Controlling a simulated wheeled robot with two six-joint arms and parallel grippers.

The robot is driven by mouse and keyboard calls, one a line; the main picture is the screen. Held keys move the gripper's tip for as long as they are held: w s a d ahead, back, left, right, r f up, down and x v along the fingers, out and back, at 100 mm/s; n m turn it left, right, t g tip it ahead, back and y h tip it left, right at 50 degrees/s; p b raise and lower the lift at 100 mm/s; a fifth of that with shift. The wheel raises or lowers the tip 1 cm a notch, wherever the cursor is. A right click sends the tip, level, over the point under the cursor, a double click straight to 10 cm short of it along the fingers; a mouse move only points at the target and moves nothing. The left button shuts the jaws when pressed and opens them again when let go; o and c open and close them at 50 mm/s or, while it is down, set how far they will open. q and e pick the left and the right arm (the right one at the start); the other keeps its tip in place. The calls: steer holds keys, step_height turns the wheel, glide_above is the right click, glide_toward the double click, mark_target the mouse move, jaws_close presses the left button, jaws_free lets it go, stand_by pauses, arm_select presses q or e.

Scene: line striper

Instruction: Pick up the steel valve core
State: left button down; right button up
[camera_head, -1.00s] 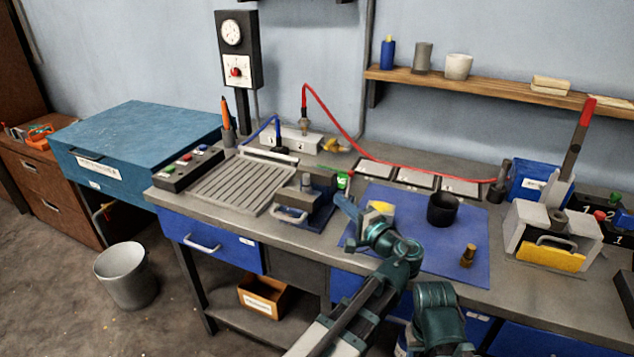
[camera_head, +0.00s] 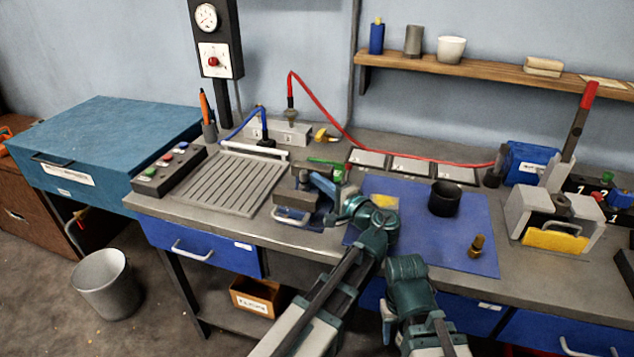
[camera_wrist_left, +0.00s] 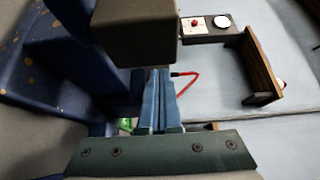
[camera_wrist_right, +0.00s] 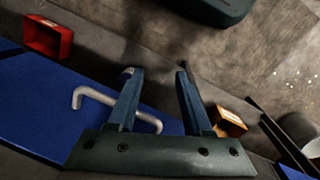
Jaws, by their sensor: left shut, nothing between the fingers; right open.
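I cannot make out a steel valve core for certain in any view. A small brass-coloured fitting (camera_head: 477,246) stands on the blue mat (camera_head: 430,255), right of a black cup (camera_head: 445,199). My left gripper (camera_head: 318,180) is shut and empty at the small vise (camera_head: 292,200), overlapping its right side. In the left wrist view its closed fingers (camera_wrist_left: 158,80) are beside a grey-brown block (camera_wrist_left: 133,30) of the vise; contact is unclear. My right gripper (camera_wrist_right: 155,72) is open and empty, with a drawer handle (camera_wrist_right: 85,97) behind its fingers. Its fingers are hidden in the head view.
A ribbed tray (camera_head: 235,185) lies left of the vise. A grey fixture with a red-handled lever (camera_head: 575,125) stands at the right. A red hose (camera_head: 325,107) runs along the back past shallow trays (camera_head: 410,165). The mat's right part is mostly clear.

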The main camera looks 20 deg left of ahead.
arm_select(q)
steer(key=shift+s+a, duration=0.85)
steer(key=shift+a, duration=0.1)
steer(key=shift+d, duration=0.1)
